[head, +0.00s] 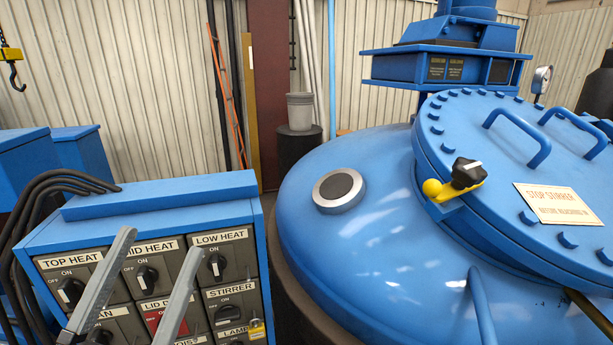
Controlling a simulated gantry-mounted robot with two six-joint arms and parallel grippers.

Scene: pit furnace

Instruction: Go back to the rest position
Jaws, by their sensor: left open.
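My left gripper (164,242) shows at the lower left as two long grey fingers pointing up, spread well apart with nothing between them. The fingers stand in front of the blue control box (165,208) and cover parts of its labels and switches. From this view I cannot tell whether they touch the panel. My right gripper is not in view.
The control box has several black rotary switches, including LOW HEAT (216,264) and STIRRER (228,313). The large blue furnace (350,245) fills the right, with a bolted lid (475,125) and a yellow-and-black latch (453,187). Black cables (62,180) loop at the left.

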